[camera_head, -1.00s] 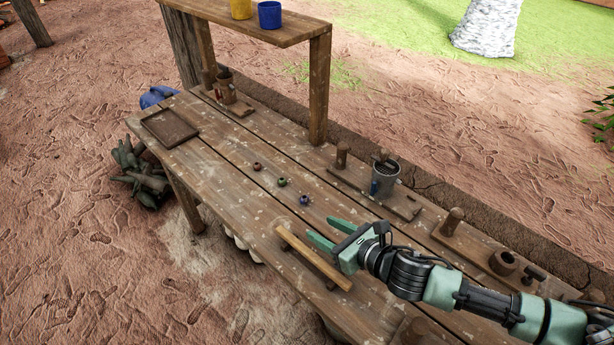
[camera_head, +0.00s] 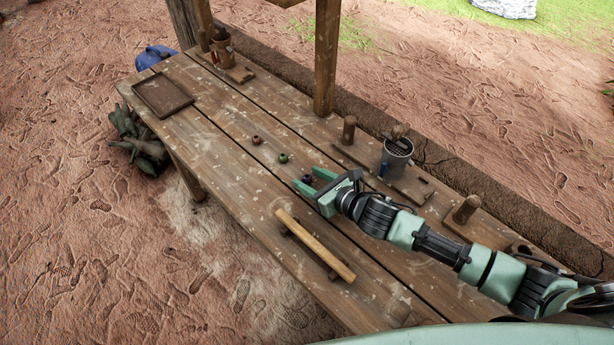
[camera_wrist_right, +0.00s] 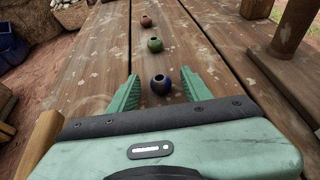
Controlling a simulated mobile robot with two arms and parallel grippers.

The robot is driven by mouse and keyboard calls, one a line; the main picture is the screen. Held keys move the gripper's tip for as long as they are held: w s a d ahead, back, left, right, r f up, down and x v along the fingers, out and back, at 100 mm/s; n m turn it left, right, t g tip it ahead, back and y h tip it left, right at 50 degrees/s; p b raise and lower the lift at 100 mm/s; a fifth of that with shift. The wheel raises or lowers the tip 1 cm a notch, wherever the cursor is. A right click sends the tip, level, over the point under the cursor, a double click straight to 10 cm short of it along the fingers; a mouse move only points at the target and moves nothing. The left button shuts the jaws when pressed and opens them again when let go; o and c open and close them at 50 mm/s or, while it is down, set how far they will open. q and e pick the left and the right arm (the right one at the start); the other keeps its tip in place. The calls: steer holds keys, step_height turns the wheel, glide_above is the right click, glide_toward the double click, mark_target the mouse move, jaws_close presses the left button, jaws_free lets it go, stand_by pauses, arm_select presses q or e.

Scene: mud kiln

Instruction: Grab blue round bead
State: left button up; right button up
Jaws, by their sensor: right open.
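The blue round bead (camera_wrist_right: 161,84) lies on the wooden table (camera_head: 215,160), and in the head view (camera_head: 307,179) it shows just at the fingertips. My right gripper (camera_head: 304,182) is open and low over the table. In the right wrist view the bead sits between the two spread fingers (camera_wrist_right: 160,88), apart from both. A green bead (camera_head: 283,158) and a red bead (camera_head: 256,140) lie beyond it in a row; both also show in the wrist view. My left gripper is not in view.
A wooden bar (camera_head: 315,245) on supports lies near the front edge. A metal cup (camera_head: 396,158) stands on a board to the right, near a peg (camera_head: 348,130). A shallow tray (camera_head: 162,94) is at the far left. A post (camera_head: 327,60) rises at the back.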

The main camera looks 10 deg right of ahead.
jaws_close()
steer(key=shift+r, duration=0.1)
stand_by(0.3)
